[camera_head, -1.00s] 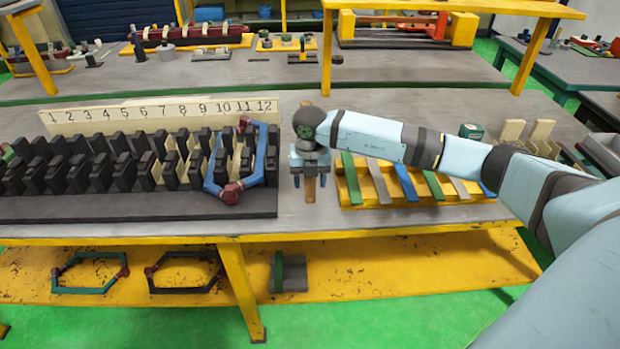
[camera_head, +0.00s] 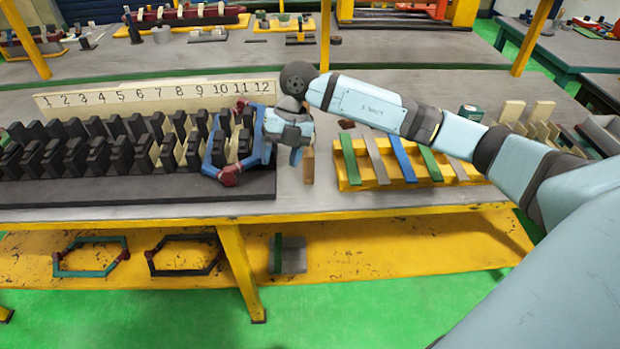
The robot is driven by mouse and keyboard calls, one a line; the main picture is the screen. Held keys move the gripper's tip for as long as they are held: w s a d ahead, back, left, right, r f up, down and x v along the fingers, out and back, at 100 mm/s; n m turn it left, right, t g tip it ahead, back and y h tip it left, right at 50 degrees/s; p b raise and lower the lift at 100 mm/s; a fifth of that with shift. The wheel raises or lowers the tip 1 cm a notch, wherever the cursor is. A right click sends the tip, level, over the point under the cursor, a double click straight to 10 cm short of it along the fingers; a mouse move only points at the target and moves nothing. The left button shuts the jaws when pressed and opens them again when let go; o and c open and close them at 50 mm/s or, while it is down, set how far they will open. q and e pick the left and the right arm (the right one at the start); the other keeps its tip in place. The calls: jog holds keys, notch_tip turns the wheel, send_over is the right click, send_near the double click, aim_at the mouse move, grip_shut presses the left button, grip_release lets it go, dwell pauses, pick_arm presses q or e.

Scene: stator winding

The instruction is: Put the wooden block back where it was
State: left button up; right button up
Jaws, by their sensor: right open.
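The wooden block (camera_head: 309,167) is a small brown piece on the grey bench top, in the gap between the slotted stator (camera_head: 130,195) and the yellow rack (camera_head: 425,178). My right gripper (camera_head: 284,155) is open, just left of the block and above the stator's right end, near the blue coil (camera_head: 216,150). I see nothing between its fingers, and it looks apart from the block. Part of the gripper's far finger is hard to make out against the coil. My left gripper is not in view.
A number strip (camera_head: 150,97) marked 1 to 12 stands behind the stator. The yellow rack holds several coloured strips. Two hexagonal coils (camera_head: 186,255) lie on the lower shelf.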

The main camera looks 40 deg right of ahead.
jog(key=s+a+f+m+t+y, duration=0.1)
jog(key=s+a+m+t+y, duration=0.25)
jog(key=a+y, duration=0.5)
jog(key=s+a+m+t+y, duration=0.3)
jog(key=s+a+y, duration=0.3)
jog(key=a, duration=0.4)
jog(key=s+d+f+m+t+h, duration=0.2)
jog(key=d+f+m+t+h, duration=0.35)
jog(key=m, duration=0.45)
jog(key=s+d+f+m+t+h, duration=0.2)
jog(key=f+m+t+h, duration=0.3)
jog(key=f+m+h, duration=0.3)
jog(key=s+d+f+m+g+h, duration=0.2)
jog(key=s+f+m+g, duration=0.3)
jog(key=s+f, duration=0.5)
jog(key=shift+s+f+g, duration=0.25)
jog(key=shift+f+g, duration=0.05)
jog(key=shift+g, duration=0.1)
